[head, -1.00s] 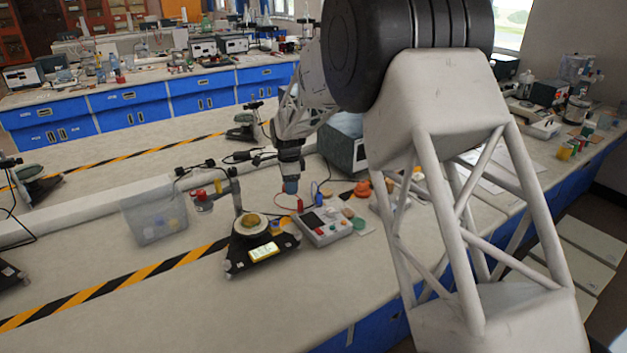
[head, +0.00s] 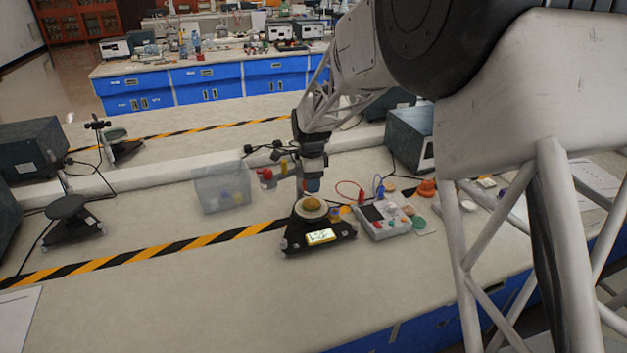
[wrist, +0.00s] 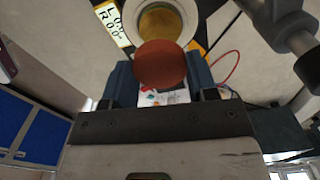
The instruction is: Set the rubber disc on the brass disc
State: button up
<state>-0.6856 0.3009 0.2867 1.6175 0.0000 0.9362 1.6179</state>
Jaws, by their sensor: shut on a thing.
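A gold-coloured brass disc (head: 312,204) lies in a round pale dish on a black stand with a lit yellow display. The brass disc also shows in the wrist view (wrist: 158,20), inside the white rim. My gripper (head: 312,186) points down just above the brass disc in the head view. In the wrist view my gripper (wrist: 160,75) is shut on a reddish-brown rubber disc (wrist: 160,64), held between its blue fingers. The rubber disc overlaps the lower edge of the dish there; I see no clear contact with the brass disc. In the head view I cannot make out the rubber disc.
A grey instrument box (head: 384,219) with red and blue leads stands close right of the stand. A clear bin (head: 221,190) is behind left. A second black stand (head: 70,216) is at far left. The front bench at left centre is bare.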

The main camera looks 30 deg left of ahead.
aim_at(311, 203)
jog(key=shift+f, duration=0.15)
jog(key=shift+f, duration=2.25)
jog(key=shift+f, duration=0.55)
jog(key=o, duration=1)
jog(key=shift+r, duration=0.15)
jog(key=shift+r, duration=3.35)
